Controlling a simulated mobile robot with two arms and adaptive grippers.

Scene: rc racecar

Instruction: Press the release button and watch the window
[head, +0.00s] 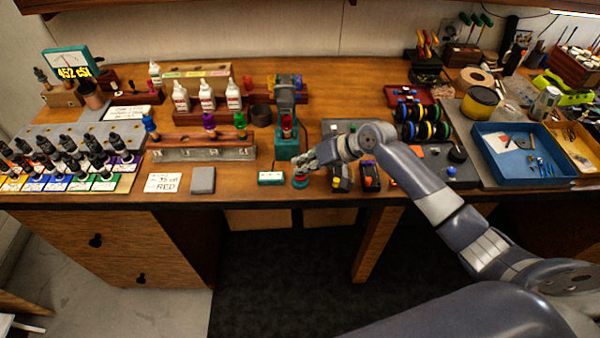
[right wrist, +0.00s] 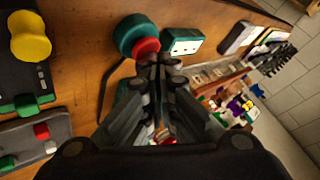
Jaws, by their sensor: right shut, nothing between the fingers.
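A round red button (head: 300,181) on a teal base sits near the table's front edge. In the right wrist view the red button (right wrist: 146,48) lies just beyond my fingertips. Left of it in the head view is a small teal box with a pale display window (head: 271,178); it also shows in the right wrist view (right wrist: 183,42). Its reading is too small to tell. My right gripper (head: 304,164) is shut and empty, close to the button; whether it touches is unclear. A teal device (head: 287,140) holding a red item stands behind. My left gripper is out of view.
A grey block (head: 202,180) and a handwritten card (head: 163,183) lie left of the display box. Several dark bottles stand in a rack (head: 125,180) at the left. Small devices (head: 370,177) sit right of the button. A blue tray (head: 500,165) is at the right.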

